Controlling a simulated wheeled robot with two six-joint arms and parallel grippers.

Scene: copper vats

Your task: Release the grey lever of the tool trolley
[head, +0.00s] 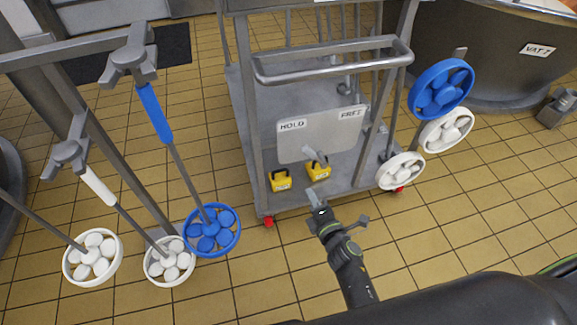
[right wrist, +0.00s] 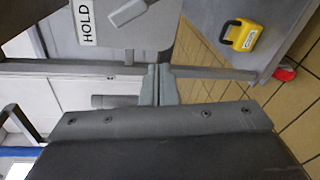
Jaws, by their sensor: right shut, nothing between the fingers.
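The tool trolley (head: 300,88) is a grey metal frame with a tubular handle, in the upper middle of the head view. A pale plate (head: 295,148) on its near end carries the labels HOLD at left and FREE at right. My right gripper (head: 315,197) is shut and empty, below the plate and apart from the lever. My left gripper is not in view.
Yellow padlock-like blocks (head: 280,180) lie on the trolley's lower deck. Blue and white wheel-headed tools hang at left (head: 211,230) and on the trolley's right side (head: 440,88). A vat (head: 480,60) stands at the upper right. Tiled floor (head: 470,220) is clear at right.

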